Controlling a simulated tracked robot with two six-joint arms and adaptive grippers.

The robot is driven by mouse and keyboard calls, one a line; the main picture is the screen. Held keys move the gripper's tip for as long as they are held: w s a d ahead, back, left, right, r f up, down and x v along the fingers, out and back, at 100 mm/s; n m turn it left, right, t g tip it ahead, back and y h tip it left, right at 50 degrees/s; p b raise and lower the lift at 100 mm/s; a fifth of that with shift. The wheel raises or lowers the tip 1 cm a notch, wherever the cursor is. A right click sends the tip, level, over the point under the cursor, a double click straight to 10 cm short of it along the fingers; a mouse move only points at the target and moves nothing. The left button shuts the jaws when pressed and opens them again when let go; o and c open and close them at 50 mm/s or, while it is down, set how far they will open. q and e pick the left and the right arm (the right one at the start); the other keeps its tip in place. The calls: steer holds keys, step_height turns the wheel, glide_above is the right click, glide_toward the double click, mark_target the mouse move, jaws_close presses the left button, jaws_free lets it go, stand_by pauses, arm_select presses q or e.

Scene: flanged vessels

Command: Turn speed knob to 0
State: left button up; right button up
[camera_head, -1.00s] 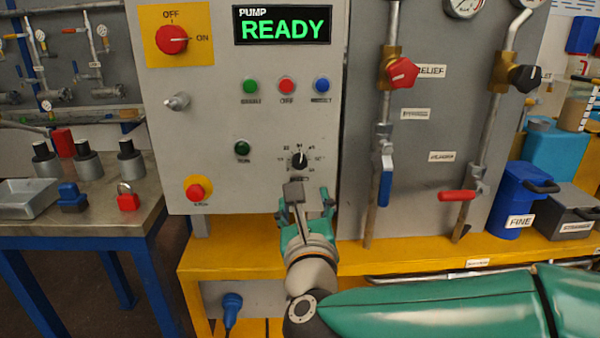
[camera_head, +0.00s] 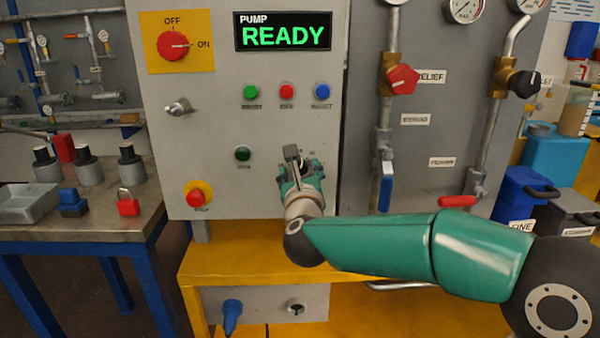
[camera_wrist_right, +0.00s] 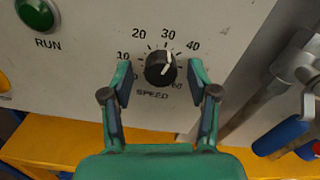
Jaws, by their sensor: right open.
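The speed knob (camera_wrist_right: 160,68) is black with a white pointer line. In the right wrist view it sits on the grey panel inside a printed scale, above the word SPEED, and its pointer is near 30, a little to the right. My right gripper (camera_wrist_right: 160,82) is open, with one finger on each side of the knob; I see gaps between the fingers and the knob. In the head view my right gripper (camera_head: 300,172) is in front of the panel and hides most of the knob. My left gripper is not in view.
Above the knob are green, red and blue buttons (camera_head: 287,92); a green RUN button (camera_head: 242,153) is to its left. A red stop button (camera_head: 196,196) is lower left. Pipes with a blue lever (camera_head: 386,190) stand to the right. The display (camera_head: 285,33) reads READY.

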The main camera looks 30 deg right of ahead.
steer(key=shift+c, duration=0.2)
jaws_close()
